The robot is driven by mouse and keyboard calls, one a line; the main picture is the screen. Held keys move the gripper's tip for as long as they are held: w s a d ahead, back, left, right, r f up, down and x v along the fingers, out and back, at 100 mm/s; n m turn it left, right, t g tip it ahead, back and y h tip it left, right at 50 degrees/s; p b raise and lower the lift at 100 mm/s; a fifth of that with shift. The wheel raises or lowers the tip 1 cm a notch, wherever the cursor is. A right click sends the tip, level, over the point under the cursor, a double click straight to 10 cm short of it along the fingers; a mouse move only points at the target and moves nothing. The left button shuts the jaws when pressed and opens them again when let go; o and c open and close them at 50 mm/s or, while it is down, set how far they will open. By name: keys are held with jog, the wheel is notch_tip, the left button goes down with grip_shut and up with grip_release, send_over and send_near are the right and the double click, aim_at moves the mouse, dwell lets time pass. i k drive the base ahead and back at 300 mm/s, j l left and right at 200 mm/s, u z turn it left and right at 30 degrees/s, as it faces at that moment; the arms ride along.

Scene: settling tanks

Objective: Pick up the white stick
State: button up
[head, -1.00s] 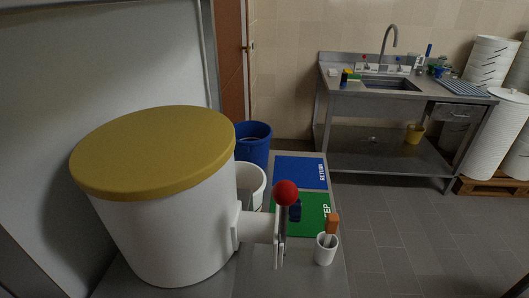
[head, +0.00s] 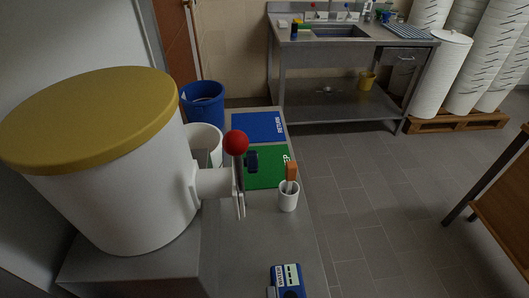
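No separate white stick can be made out for sure. A white cup (head: 288,197) stands on the grey bench, right of the white tank's valve. An orange-ended tool (head: 291,171) leans upright in it, and a thin pale shaft shows just below the orange part. I cannot tell whether this shaft is the white stick. The cup's inside is mostly hidden. My gripper is not in view.
A white tank (head: 110,195) with a yellow lid and a red-ball lever (head: 236,143) fills the left. Green (head: 266,178) and blue (head: 258,127) mats lie behind the cup. A blue device (head: 289,279) lies at the front.

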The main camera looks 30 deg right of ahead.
aim_at(291, 168)
jog(key=k+l+u, duration=0.1)
jog(key=l, duration=0.3)
jog(key=k+l+u, duration=0.15)
jog(key=l, duration=0.2)
jog(key=k+l+u, duration=0.1)
jog(key=l, duration=0.25)
jog(key=k+l+u, duration=0.1)
jog(key=l, duration=0.25)
jog(key=k, duration=0.1)
